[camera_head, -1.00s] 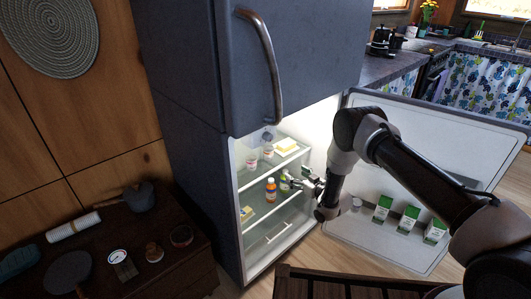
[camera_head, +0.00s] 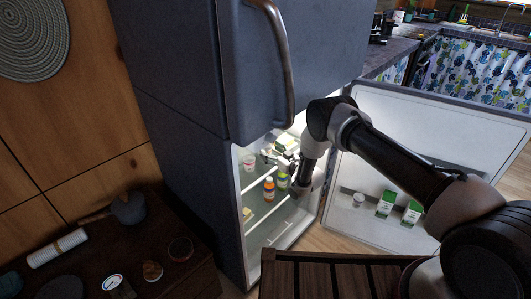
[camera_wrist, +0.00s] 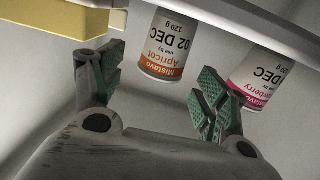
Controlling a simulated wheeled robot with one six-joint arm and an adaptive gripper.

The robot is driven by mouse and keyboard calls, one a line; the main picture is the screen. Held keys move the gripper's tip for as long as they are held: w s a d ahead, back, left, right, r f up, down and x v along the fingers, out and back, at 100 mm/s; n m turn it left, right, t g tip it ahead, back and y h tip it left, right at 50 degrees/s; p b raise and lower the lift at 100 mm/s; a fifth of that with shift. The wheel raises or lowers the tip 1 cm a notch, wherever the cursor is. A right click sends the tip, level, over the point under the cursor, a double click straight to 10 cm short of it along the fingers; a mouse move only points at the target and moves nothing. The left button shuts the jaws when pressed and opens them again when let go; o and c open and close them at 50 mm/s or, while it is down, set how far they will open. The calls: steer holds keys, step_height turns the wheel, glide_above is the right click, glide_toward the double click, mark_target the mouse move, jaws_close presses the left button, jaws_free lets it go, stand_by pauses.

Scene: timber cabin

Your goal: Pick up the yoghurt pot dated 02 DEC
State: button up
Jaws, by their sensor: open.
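In the wrist view, where labels appear upside down, a white yoghurt pot (camera_wrist: 165,45) has an orange label reading Apricot, use by 02 DEC. My gripper (camera_wrist: 160,85) is open, one green-padded finger on each side below the pot in the picture; nothing is held. A second pot (camera_wrist: 262,75) with a pink label stands to the right, beyond the right finger; DEC is readable, its day is cut off.
A yellow block (camera_wrist: 65,20) lies near the left finger in the wrist view. The open fridge door (camera_head: 350,180) holds cartons (camera_head: 386,203). The freezer door (camera_head: 200,70) is above.

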steer(key=shift+x, duration=1.6)
steer(key=c, duration=1.2)
